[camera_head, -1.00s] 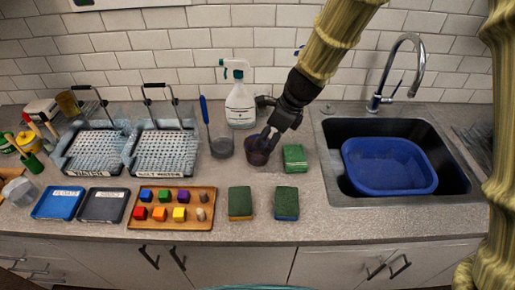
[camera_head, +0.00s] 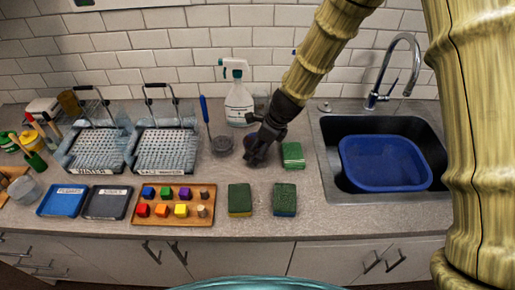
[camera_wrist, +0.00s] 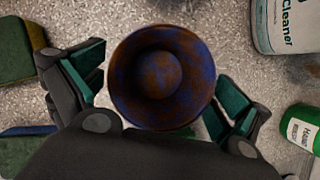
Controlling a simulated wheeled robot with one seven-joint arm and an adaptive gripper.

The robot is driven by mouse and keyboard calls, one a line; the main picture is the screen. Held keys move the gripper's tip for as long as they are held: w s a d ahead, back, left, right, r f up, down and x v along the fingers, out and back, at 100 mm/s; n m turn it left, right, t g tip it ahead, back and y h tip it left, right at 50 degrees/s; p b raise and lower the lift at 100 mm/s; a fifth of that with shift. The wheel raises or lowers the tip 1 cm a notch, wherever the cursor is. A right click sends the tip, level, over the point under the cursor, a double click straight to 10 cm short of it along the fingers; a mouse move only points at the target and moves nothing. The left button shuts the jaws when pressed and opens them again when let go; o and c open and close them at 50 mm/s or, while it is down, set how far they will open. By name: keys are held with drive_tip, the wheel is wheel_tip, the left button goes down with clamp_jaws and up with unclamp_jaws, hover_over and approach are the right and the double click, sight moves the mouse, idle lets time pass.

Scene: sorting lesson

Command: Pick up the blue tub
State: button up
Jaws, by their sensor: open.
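A large blue tub (camera_head: 385,163) sits in the sink at the right, well apart from my gripper. A small round blue vessel with brown blotches (camera_wrist: 160,75) stands on the counter. In the wrist view it lies between the two fingers of my gripper (camera_wrist: 158,92), with a gap on each side; its lower edge is near the dark gripper body. In the head view my gripper (camera_head: 256,160) is over this vessel and hides most of it. The gripper is open, with green pads on its fingers.
Green sponges (camera_head: 240,200) lie in front, and a green stack (camera_head: 292,156) lies just right of my gripper. A spray bottle (camera_head: 238,103) stands behind. A wooden tray (camera_head: 172,219) holds several coloured blocks.

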drive_tip(key=shift+w+a+f, duration=0.15)
drive_tip(key=shift+a+f, duration=0.1)
drive_tip(key=shift+f, duration=0.25)
drive_tip(key=c, duration=0.8)
drive_tip(key=shift+o, duration=0.2)
drive_tip(key=shift+r, duration=0.2)
